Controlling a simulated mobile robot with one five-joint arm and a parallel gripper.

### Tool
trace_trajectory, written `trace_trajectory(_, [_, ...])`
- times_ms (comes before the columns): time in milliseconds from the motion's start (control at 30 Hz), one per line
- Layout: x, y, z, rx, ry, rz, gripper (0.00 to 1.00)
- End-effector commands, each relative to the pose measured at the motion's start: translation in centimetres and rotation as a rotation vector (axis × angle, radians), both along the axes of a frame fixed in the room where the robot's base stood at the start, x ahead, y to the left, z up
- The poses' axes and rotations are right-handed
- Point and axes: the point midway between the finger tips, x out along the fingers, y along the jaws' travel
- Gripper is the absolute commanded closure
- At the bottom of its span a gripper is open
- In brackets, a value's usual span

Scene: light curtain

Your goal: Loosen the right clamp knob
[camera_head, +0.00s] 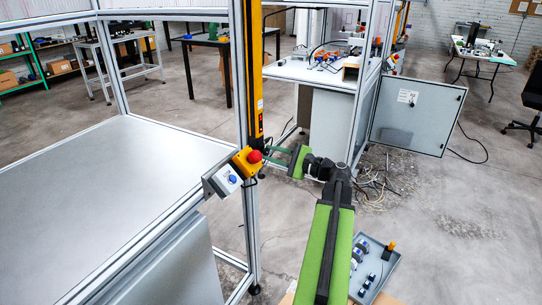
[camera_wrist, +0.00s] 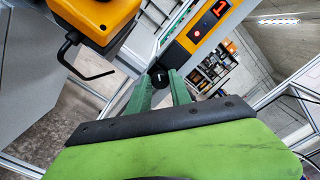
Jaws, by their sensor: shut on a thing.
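A small round black clamp knob (camera_wrist: 159,79) sits at the lower end of the yellow light curtain (camera_wrist: 206,30) in the wrist view. My gripper (camera_wrist: 160,84) has its two green fingers on either side of the knob and is shut on it. In the head view my gripper (camera_head: 268,155) reaches left to the foot of the yellow light curtain post (camera_head: 255,80). The knob is too small to tell apart there. The curtain shows a red "1" display (camera_wrist: 221,9) and a small red light. How far the knob is turned cannot be told.
A grey tray (camera_head: 378,265) is beside my arm.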

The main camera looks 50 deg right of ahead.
Motion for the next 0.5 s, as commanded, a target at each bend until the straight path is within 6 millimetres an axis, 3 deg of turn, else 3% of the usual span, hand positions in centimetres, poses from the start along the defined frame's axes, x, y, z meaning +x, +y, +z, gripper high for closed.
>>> trace_trajectory(500, [-0.04,0.29,-0.27,-0.453,-0.109,0.006,1.00])
